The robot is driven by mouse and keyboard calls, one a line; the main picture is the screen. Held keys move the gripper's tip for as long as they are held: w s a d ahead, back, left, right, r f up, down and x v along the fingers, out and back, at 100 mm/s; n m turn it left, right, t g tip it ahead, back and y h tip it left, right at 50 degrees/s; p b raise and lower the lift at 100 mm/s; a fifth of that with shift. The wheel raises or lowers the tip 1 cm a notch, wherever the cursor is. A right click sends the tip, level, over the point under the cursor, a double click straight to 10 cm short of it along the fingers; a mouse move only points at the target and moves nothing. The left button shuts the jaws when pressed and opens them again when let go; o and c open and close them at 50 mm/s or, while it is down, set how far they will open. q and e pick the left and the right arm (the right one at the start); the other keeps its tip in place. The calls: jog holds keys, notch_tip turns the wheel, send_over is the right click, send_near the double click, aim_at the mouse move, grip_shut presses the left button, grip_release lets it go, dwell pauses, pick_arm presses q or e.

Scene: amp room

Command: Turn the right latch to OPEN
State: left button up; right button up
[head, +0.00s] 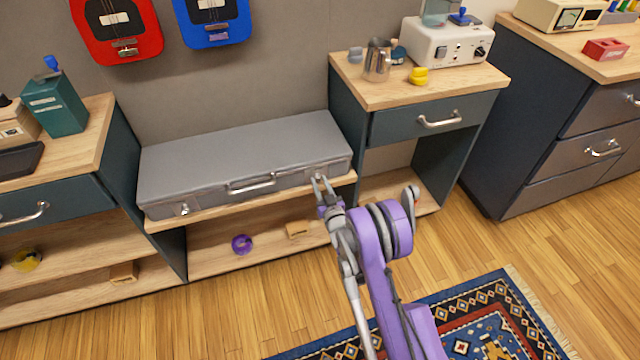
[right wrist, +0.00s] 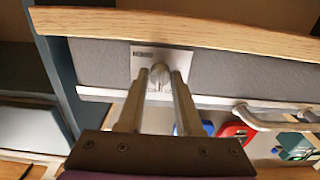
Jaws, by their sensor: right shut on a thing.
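A grey case (head: 240,150) lies flat and closed on the low middle shelf, its handle (head: 252,184) on the front face. The left latch (head: 184,209) is near the front's left end. My right gripper (head: 319,184) reaches the front's right end, where its fingertips mostly hide the right latch. In the right wrist view, which looks upside down, the right latch (right wrist: 160,78) is a metal knob on a square plate (right wrist: 137,62). The two fingers of my right gripper (right wrist: 161,82) are shut on the knob, one on each side. The plate's lettering is too small to read. My left gripper is out of view.
A wooden shelf edge (head: 170,222) runs just below the case front. A cabinet (head: 430,125) with a drawer handle stands close on the right, with a metal jug (head: 377,62) on top. The floor in front is clear, with a patterned rug (head: 480,325).

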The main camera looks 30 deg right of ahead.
grip_shut()
jog(key=m, duration=0.3)
jog(key=shift+m, duration=0.4)
jog(key=m, duration=0.4)
jog(key=shift+m+p, duration=0.3)
jog(key=m, duration=0.4)
jog(key=shift+m, duration=0.3)
jog(key=m+p, duration=0.1)
jog(key=m, duration=0.3)
jog(key=shift+w+r+m, duration=0.1)
jog(key=shift+m, duration=0.3)
